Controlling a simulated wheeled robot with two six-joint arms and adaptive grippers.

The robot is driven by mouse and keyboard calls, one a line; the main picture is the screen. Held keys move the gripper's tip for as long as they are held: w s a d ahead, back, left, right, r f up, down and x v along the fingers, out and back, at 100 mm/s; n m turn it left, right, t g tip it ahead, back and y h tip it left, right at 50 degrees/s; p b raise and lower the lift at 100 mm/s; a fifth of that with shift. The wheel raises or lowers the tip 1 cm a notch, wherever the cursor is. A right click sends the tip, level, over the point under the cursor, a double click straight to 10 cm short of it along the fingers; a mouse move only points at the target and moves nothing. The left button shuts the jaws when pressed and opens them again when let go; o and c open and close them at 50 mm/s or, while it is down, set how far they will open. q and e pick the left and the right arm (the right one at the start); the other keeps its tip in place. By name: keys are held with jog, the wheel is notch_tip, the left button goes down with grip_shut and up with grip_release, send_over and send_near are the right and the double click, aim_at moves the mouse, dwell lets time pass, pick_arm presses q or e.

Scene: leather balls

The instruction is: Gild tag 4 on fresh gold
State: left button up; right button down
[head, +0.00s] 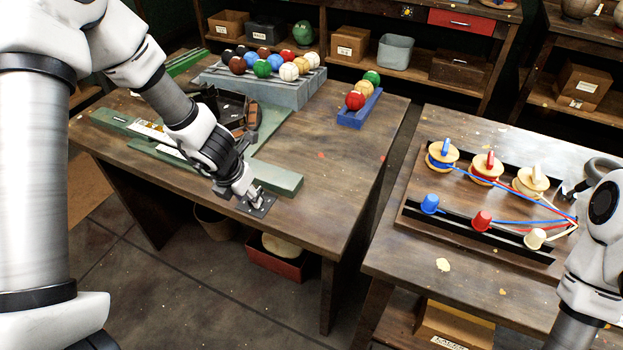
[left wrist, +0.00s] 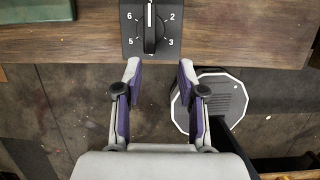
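A black dial plate (head: 257,205) sits at the front edge of the left workbench. In the left wrist view its black knob (left wrist: 150,32) has a white line pointing straight up. The numbers 6, 5, 2 and 3 are readable around it; the top mark is cut off. My left gripper (left wrist: 159,68) is open and empty, its fingertips just short of the knob, one to each side. In the head view the left gripper (head: 247,190) is right at the plate. I cannot make out tag 4 or the gold.
A dark device (head: 228,108) stands on the bench behind my left arm, near green strips (head: 285,180). A grey rack (head: 285,92) holds several coloured balls; a blue holder (head: 358,112) carries more. The right table has thread spools (head: 484,170). The bench's right front is clear.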

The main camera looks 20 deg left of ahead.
pick_arm(q)
jog(key=shift+w+a+r+t+b, duration=0.6)
jog(key=shift+w+a+r+b, duration=0.2)
jog(key=shift+w+b, duration=0.1)
jog(key=x, duration=0.1)
jog(key=b+x, duration=0.1)
jog(key=x, duration=0.1)
jog(key=b+x, duration=0.1)
jog(key=x, duration=0.1)
jog(key=shift+w+d+r, duration=0.1)
jog(key=shift+w+d, duration=0.15)
jog(key=shift+d, duration=0.15)
jog(key=shift+w+b, duration=0.1)
jog(key=shift+b, duration=0.2)
jog(key=shift+a, duration=0.25)
jog(key=shift+d, duration=0.1)
grip_shut()
pick_arm(e)
jog(key=f, duration=0.3)
jog(key=shift+s+a+f, duration=0.1)
jog(key=shift+a+f, duration=0.2)
jog(key=shift+f, duration=0.05)
